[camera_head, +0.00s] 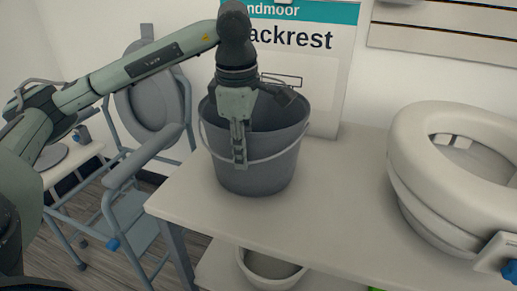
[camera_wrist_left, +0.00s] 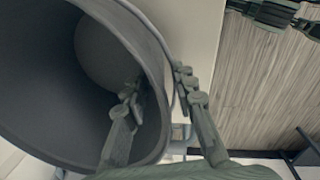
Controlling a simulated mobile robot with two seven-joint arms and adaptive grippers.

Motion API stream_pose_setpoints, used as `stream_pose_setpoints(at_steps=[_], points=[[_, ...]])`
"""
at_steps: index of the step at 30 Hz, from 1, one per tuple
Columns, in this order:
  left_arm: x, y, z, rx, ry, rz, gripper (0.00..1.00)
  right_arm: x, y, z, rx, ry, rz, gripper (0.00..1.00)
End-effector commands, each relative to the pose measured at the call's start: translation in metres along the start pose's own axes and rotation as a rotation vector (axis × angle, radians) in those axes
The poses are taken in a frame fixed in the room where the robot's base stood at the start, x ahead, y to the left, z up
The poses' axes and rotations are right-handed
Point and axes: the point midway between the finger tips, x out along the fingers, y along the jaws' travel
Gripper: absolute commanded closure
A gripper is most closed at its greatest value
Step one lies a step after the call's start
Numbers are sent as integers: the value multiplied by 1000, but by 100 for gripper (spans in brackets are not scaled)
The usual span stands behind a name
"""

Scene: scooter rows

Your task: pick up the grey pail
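The grey pail (camera_head: 262,168) stands upright near the back left of the white table, its thin bail handle hanging down across its front. My left gripper (camera_head: 240,158) points down at the pail's near rim. One finger is outside in front of the wall. In the left wrist view the pail's (camera_wrist_left: 50,95) open mouth fills the left side. There the left gripper (camera_wrist_left: 157,84) has one finger inside the pail and one outside, with the rim between them and gaps showing. The fingers are apart. My right gripper does not show clearly in either view.
A raised toilet seat (camera_head: 412,172) stands on the table (camera_head: 335,205) at the right. A backrest sign (camera_head: 325,75) is behind the pail. A white container (camera_head: 268,268) sits on the lower shelf. A commode chair (camera_head: 135,195) stands left. The table between pail and seat is clear.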

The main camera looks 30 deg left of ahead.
Motion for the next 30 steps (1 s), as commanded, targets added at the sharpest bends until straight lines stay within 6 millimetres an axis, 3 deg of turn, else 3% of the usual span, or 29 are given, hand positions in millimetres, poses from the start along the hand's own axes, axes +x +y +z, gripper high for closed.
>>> stream_pose_setpoints(at_steps=[9,18,24,30], points=[[43,-2,-2,1,0,-1,73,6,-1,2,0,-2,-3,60],[48,-1,-2,1,-2,0,73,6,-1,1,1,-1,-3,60],[48,-1,-2,1,-2,0,98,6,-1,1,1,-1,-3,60],[48,-1,-2,1,-2,0,100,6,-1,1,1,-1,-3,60]])
